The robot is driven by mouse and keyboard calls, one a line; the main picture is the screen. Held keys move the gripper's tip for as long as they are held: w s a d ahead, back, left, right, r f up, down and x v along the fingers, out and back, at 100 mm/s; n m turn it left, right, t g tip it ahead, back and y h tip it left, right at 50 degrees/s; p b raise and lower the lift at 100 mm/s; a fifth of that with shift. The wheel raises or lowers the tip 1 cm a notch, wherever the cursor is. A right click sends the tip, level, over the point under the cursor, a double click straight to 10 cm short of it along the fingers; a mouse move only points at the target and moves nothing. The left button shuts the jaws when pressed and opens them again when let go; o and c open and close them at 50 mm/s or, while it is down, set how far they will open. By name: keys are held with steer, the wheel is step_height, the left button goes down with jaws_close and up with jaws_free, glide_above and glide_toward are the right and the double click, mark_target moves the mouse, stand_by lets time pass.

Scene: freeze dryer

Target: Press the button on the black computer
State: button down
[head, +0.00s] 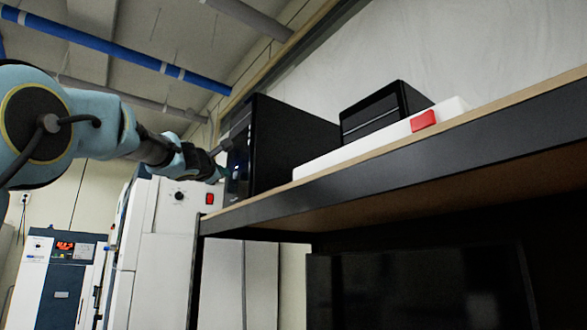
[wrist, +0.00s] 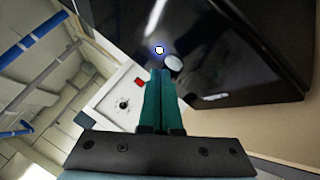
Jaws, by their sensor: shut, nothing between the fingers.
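The black computer (head: 285,146) is a tall dark box on the wooden shelf, near the shelf's left end. In the wrist view its glossy front (wrist: 212,45) fills the upper right. A small lit white-blue button (wrist: 159,50) shows on that front, with a round pale disc (wrist: 173,63) just below and right of it. My gripper (head: 222,172) is at the front face of the computer in the head view. In the wrist view its green fingers (wrist: 159,75) are together and empty, with the tips just below the lit button. I cannot tell whether they touch the front.
A smaller black box (head: 385,108) and a white slab with a red block (head: 423,120) sit right of the computer. The shelf edge (head: 400,172) runs below. White cabinets with knobs (head: 179,196) stand behind and left.

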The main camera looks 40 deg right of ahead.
steer(key=shift+a, duration=0.2)
steer(key=shift+w+a+b, duration=0.15)
steer(key=shift+w+a, duration=0.05)
steer(key=shift+a, duration=1.3)
steer(key=shift+w+a+b, duration=0.15)
steer(key=shift+a, duration=1.3)
steer(key=w+a+f+m+g+y, duration=0.1)
steer(key=a+f+m+y, duration=0.35)
steer(key=f, duration=0.85)
steer(key=w+a+f+m+g+y, duration=0.1)
steer(key=w+a+f+g+y, duration=0.1)
steer(key=a+f, duration=0.8)
steer(key=w+a+f+m+g+y, duration=0.1)
steer(key=a+f+m+y, duration=0.15)
steer(key=f, duration=1.35)
steer(key=s+a+f+m+g+y, duration=0.6)
steer(key=s+a+f+m+y, duration=0.1)
steer(key=s+a+f, duration=1.5)
step_height(320, 180, down, 4)
steer(key=shift+s+a+r+g, duration=0.15)
steer(key=shift+s+a+g, duration=0.25)
steer(key=shift+a, duration=0.85)
